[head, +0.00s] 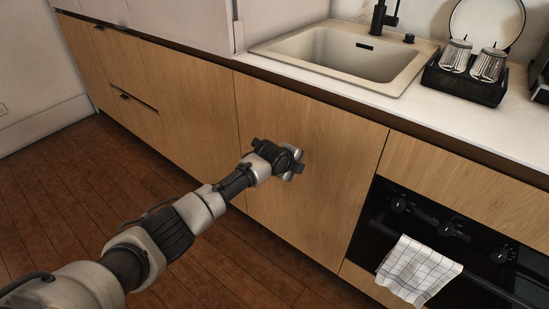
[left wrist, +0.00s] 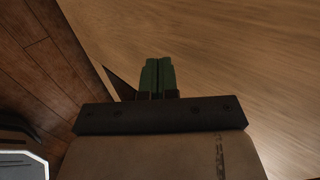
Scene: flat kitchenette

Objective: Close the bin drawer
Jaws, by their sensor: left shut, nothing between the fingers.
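The wood front under the sink (head: 325,190), which I take for the bin drawer, looks about flush with the fronts beside it; a small remaining gap cannot be ruled out. In the left wrist view the wood front (left wrist: 235,50) fills the upper right, with a dark wedge along its lower left edge. My left gripper (head: 290,165) is in front of this panel, near its upper left part. Its green fingers (left wrist: 157,76) are together and empty, pointing at the wood. Whether they touch it I cannot tell. My right gripper is not in view.
The sink (head: 340,55) is set in the counter above. A rack with two glasses (head: 465,75) stands to its right. The black oven (head: 440,235) with a checked towel (head: 418,268) is at the lower right. Wood floor (head: 80,190) lies clear at the left.

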